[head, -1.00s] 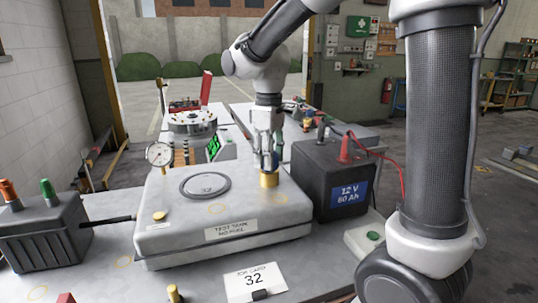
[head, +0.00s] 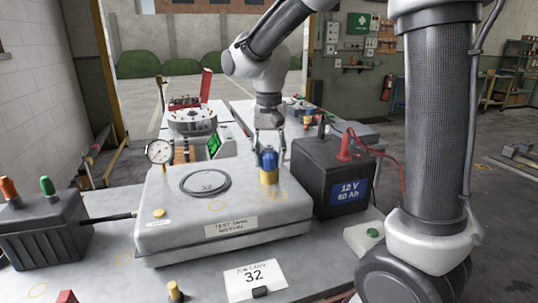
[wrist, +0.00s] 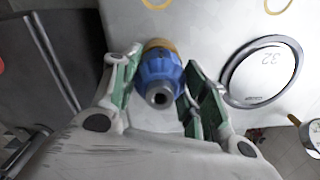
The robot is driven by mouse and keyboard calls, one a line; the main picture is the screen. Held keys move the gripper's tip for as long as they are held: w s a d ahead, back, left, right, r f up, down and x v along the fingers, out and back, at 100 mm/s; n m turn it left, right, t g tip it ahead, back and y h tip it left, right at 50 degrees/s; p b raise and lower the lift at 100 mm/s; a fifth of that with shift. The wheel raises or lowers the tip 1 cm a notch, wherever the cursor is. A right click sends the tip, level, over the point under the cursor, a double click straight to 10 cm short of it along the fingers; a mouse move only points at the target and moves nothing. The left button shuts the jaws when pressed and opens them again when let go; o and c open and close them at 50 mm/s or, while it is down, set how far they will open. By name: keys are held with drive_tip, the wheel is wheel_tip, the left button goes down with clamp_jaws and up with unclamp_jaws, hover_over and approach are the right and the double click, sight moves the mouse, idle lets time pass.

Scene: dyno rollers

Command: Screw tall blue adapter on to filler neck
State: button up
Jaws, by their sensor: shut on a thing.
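The tall blue adapter (head: 267,158) stands upright on the brass filler neck (head: 269,178), at the back right of the grey test tank (head: 215,210). In the wrist view the adapter (wrist: 159,80) is seen from above with its open bore towards me, and a brass rim (wrist: 158,44) shows behind it. My gripper (head: 269,152) reaches down from above, one finger on each side of the adapter, shut on it. In the wrist view the green-padded fingers (wrist: 158,88) flank it. The threads between adapter and neck are hidden.
A black 12 V battery (head: 331,178) with a red clamp stands close right of the neck. A round lid (head: 206,183) lies on the tank top, and a dial gauge (head: 159,152) stands at its left. A job card (head: 255,281) is in front.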

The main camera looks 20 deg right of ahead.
drive_tip(key=m, duration=0.5)
drive_tip(key=shift+m, duration=0.4)
drive_tip(key=m, duration=0.6)
drive_tip(key=shift+m, duration=0.3)
drive_tip(key=o, duration=1.1)
wheel_tip(320, 180, up, 12)
drive_tip(key=shift+r, duration=0.1)
drive_tip(key=shift+c, duration=0.3)
